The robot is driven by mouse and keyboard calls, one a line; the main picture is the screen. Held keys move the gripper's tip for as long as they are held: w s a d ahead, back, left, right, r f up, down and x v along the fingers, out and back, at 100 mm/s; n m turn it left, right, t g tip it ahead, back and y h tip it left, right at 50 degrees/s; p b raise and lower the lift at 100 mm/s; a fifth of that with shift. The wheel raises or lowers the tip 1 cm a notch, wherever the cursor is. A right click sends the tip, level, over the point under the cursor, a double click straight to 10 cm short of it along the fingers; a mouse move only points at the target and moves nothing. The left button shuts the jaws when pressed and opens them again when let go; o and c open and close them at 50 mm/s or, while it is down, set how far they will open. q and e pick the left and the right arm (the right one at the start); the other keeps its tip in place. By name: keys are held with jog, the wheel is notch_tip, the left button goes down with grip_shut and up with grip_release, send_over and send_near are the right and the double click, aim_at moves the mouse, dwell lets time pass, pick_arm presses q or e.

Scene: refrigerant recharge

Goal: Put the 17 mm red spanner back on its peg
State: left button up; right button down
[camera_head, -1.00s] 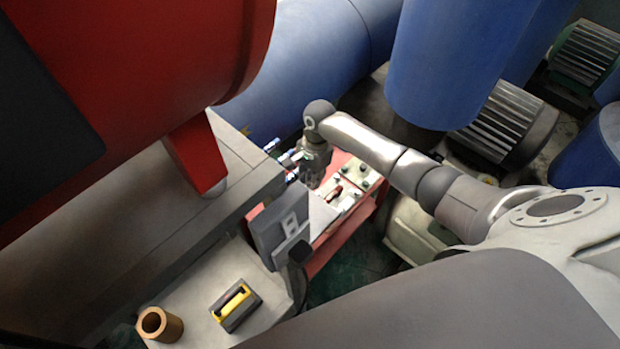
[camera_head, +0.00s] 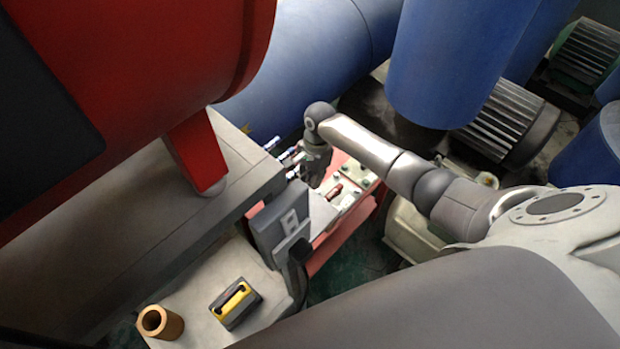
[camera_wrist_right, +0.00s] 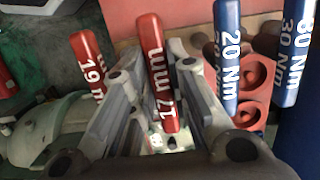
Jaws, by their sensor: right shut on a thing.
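The red spanner marked "17 mm" (camera_wrist_right: 157,75) stands between the two grey fingers of my right gripper (camera_wrist_right: 152,100) in the right wrist view. The fingers are shut on it. Its upper part sticks out beyond them, and I cannot tell whether it touches a peg. In the head view my right gripper (camera_head: 302,162) is at the end of the arm, beside the grey bench edge and above the red cart. The spanner is too small to make out there. My left gripper is not in view.
A red "19 mm" spanner (camera_wrist_right: 88,62) is close on the left. Blue "20 Nm" (camera_wrist_right: 227,55) and "30 Nm" (camera_wrist_right: 293,50) tools stand on the right. The red cart (camera_head: 335,240), a yellow-handled case (camera_head: 236,303) and a brown cup (camera_head: 160,323) are below.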

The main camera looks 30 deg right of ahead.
jog(key=shift+f, duration=0.5)
jog(key=c, duration=1.3)
grip_release()
notch_tip(320, 180, up, 12)
jog(key=d, duration=0.1)
jog(key=shift+w+d, duration=0.35)
jog(key=shift+d, duration=0.05)
jog(key=shift+f, duration=0.1)
